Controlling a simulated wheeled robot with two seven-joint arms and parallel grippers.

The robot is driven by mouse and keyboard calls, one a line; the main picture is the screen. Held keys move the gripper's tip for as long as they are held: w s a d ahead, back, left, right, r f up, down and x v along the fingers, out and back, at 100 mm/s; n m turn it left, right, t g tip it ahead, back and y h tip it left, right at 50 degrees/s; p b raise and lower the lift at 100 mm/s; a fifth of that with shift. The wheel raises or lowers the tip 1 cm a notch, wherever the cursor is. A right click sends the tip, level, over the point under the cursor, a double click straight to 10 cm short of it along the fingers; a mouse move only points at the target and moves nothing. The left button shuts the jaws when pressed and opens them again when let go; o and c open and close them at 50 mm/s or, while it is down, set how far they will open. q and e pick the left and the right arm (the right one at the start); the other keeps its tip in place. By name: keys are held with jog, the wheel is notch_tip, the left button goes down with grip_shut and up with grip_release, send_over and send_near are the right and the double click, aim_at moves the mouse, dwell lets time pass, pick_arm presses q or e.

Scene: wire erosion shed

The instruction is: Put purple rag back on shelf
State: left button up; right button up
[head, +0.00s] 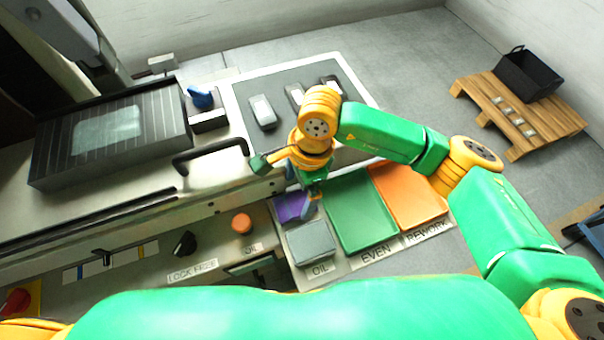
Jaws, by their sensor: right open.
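The purple rag (290,207) lies at the back of the section marked OIL, behind a grey block (311,243). My right gripper (312,204) is open and points down at the rag's right edge, hiding part of it. I cannot tell whether it touches the rag. A ledge with the labels OIL, EVEN and REWORK (375,256) runs along the front of the machine; I cannot tell whether this is the shelf. My left gripper is out of view.
A green tray (360,212) and an orange tray (408,195) sit right of the rag. A black handle (210,153), an orange button (241,222) and a dark knob (184,243) are to the left. A pallet (520,115) with a black crate (527,74) stands far right.

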aim_at(304, 200)
notch_tip(304, 200, up, 8)
jog(key=d+b, duration=0.1)
jog(key=shift+w+f, duration=0.15)
jog(key=shift+w, duration=0.05)
jog(key=shift+d, duration=0.1)
